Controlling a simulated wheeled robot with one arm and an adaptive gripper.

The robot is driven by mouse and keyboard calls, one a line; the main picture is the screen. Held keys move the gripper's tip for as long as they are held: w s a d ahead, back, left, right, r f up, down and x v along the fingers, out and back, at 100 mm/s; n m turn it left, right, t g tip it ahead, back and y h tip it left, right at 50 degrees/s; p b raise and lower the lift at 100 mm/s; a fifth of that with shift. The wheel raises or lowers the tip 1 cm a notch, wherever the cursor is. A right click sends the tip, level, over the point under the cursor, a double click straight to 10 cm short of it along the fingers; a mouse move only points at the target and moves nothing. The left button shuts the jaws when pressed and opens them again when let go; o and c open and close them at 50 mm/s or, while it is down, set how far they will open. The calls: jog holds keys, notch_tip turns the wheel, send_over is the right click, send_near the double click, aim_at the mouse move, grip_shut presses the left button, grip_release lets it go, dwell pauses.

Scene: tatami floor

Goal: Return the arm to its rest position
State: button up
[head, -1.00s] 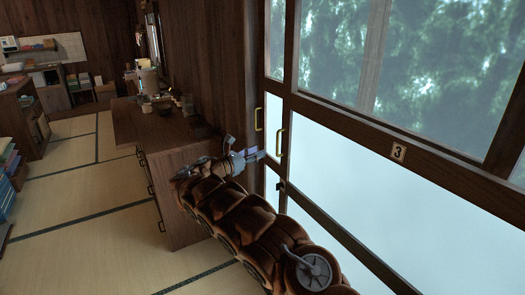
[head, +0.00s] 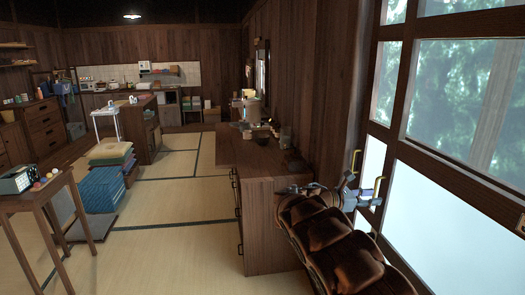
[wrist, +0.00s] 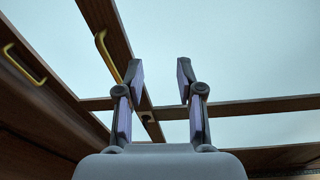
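My arm (head: 345,245), with reddish-brown segments, extends from the bottom right of the head view toward the sliding glass door. My gripper (head: 374,190) is at its far end, close to the door in that view. In the wrist view my gripper (wrist: 160,75) has its two purple-padded fingers spread apart, with nothing between them. Behind the fingers are the glass, the dark door frame and a gold handle (wrist: 107,55). I cannot tell how far the fingertips are from the door.
The glass door (head: 440,215) fills the right side. A wooden cabinet (head: 270,215) with a cluttered top stands beside my arm. A stack of blue items (head: 101,190) and a small wooden table (head: 35,200) are at left. Tatami floor (head: 170,250) is open between them.

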jog(key=s+d+r+m+g+y, duration=0.15)
jog(key=s+m, duration=0.25)
jog(key=s, duration=0.5)
jog(key=s+d+m+g+y, duration=0.1)
jog(key=s+m+g+y, duration=0.15)
jog(key=s, duration=0.65)
jog(key=s+d+r+m+g+y, duration=0.15)
jog(key=s+m, duration=0.25)
jog(key=s, duration=0.6)
jog(key=s+a+f+m+y, duration=0.2)
jog(key=s+a+f+y, duration=0.1)
jog(key=s+a, duration=0.4)
jog(key=s+a+f+m+y, duration=0.3)
jog(key=s+a, duration=0.4)
jog(key=s, duration=0.4)
jog(key=s+a+f+m+y, duration=0.3)
jog(key=s+a+y, duration=0.2)
jog(key=s+a, duration=0.2)
jog(key=shift+s+a+f, duration=0.25)
jog(key=shift+s+a, duration=0.1)
jog(key=shift+s, duration=0.6)
